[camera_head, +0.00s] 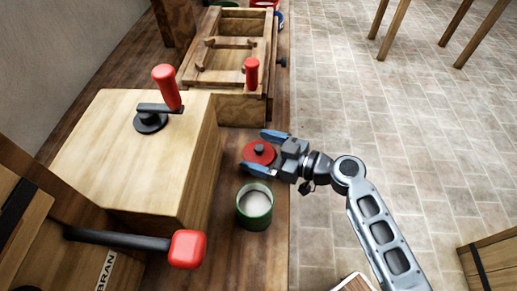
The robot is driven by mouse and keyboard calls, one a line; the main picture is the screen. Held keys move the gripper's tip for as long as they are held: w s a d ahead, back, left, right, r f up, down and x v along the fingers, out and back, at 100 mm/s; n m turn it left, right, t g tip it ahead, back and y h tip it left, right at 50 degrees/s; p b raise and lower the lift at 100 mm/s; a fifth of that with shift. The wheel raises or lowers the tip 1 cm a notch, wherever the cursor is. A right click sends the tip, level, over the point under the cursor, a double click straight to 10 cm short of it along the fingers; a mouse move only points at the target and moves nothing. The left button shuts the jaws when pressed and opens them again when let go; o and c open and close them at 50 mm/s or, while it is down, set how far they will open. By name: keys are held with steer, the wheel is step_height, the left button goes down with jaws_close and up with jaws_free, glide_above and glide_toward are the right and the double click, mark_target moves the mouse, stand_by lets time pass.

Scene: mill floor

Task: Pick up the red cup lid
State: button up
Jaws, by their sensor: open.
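The red cup lid (259,156) is a round red disc with a small dark knob on top. It is in the middle of the head view, over the wooden bench beside the wooden box. My gripper (262,153) reaches in from the right, its two blue-tipped fingers open on either side of the lid. I cannot tell whether the fingers touch it. A green cup (254,207) with pale contents stands on the bench just in front of the lid, without a cover.
A wooden box (120,160) with a red-handled crank stands close on the left. A wooden trough (230,75) with a red handle is behind. A red-ended lever (187,249) juts out at the front left. Tiled floor (400,130) lies open to the right.

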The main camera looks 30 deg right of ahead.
steer(key=shift+w+a+f, duration=0.1)
steer(key=shift+w+a, duration=0.15)
steer(key=shift+w, duration=0.1)
steer(key=c, duration=0.9)
steer(key=shift+o, duration=0.2)
